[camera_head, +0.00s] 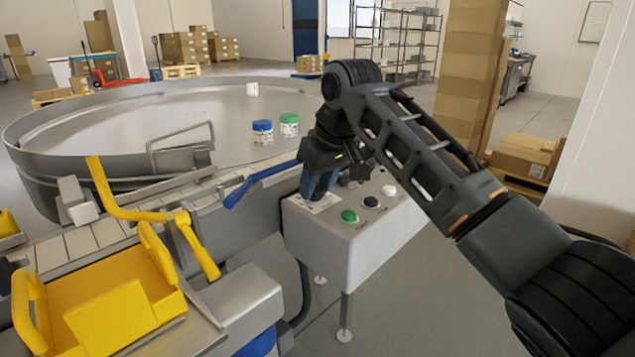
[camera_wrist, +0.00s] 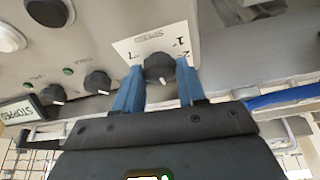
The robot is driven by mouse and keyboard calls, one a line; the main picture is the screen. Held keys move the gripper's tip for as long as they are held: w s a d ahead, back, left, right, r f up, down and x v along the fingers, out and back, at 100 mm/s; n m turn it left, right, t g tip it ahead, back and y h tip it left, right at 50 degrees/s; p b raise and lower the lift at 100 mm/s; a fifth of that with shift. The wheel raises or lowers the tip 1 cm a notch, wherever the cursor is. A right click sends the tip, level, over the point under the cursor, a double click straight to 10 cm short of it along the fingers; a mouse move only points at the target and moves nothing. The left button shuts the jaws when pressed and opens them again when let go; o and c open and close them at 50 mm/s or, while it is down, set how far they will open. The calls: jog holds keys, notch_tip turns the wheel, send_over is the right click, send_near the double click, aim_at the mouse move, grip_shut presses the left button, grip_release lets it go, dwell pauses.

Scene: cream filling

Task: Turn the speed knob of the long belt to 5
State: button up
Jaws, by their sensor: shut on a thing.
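The speed knob (camera_wrist: 159,67) is a black dial on a white label (camera_wrist: 150,43) marked SPEED, upside down in the wrist view, with 1, 2 and 7 readable. My gripper (camera_wrist: 160,78) has its two blue fingers on either side of the knob and is shut on it. The knob's white pointer mark faces toward my palm; the numbers on that side are hidden. In the head view my gripper (camera_head: 319,186) reaches down onto the top of the grey control box (camera_head: 350,243), and the knob is hidden there.
Beside it on the box are a green button (camera_head: 349,216), a black knob (camera_head: 371,202) and a white button (camera_head: 389,191). A blue bar (camera_head: 258,184) lies left of my gripper. A round table (camera_head: 200,120) holds jars behind.

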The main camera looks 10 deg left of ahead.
jog(key=shift+c, duration=1.3)
jog(key=shift+r+p, duration=0.1)
jog(key=shift+p, duration=0.4)
jog(key=shift+s+a+r+m+p, duration=0.1)
jog(key=shift+r+m+p, duration=0.05)
jog(key=shift+m+p, duration=0.7)
jog(key=m+p, duration=0.1)
jog(key=p, duration=0.1)
jog(key=shift+t+h+p, duration=0.3)
jog(key=shift+h, duration=0.1)
jog(key=m+h+p, duration=0.1)
jog(key=m+p, duration=0.2)
jog(key=p, duration=0.1)
jog(key=shift+a+m, duration=0.15)
jog(key=shift+m, duration=0.2)
jog(key=shift+f+m+t+h+p, duration=0.2)
jog(key=shift+m+t+h+p, duration=0.1)
jog(key=shift+m+p, duration=0.3)
jog(key=shift+f+m, duration=0.1)
jog(key=shift+m, duration=0.2)
